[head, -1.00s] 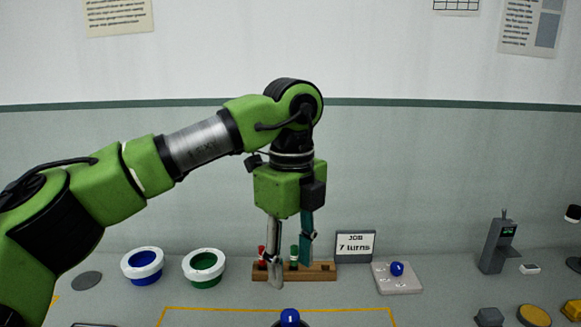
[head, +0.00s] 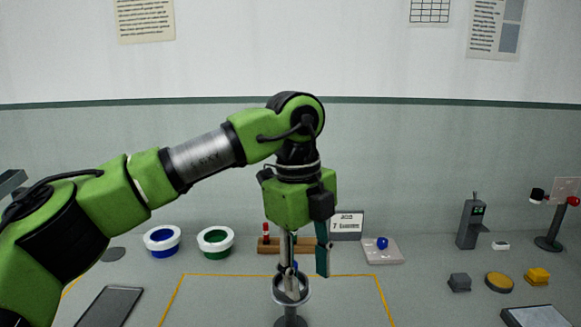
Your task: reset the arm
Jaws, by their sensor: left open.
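My left gripper (head: 305,275) points down at the middle of the view, its grey finger and teal finger apart, with nothing clearly held between them. Its grey fingertip overlaps the metal cup on a stand (head: 290,318) at the front centre. I cannot tell whether they touch. A small blue part shows beside the finger, mostly hidden. Behind the gripper is a wooden rack (head: 269,248) with a red spindle (head: 265,233) upright in it. The rack's middle is hidden by the gripper. My right gripper is out of view.
A job sign (head: 347,226) and a pale plate (head: 392,257) with a blue knob (head: 383,243) are right of the gripper. A grey device (head: 470,224) stands farther right. The outlined table area is mostly clear.

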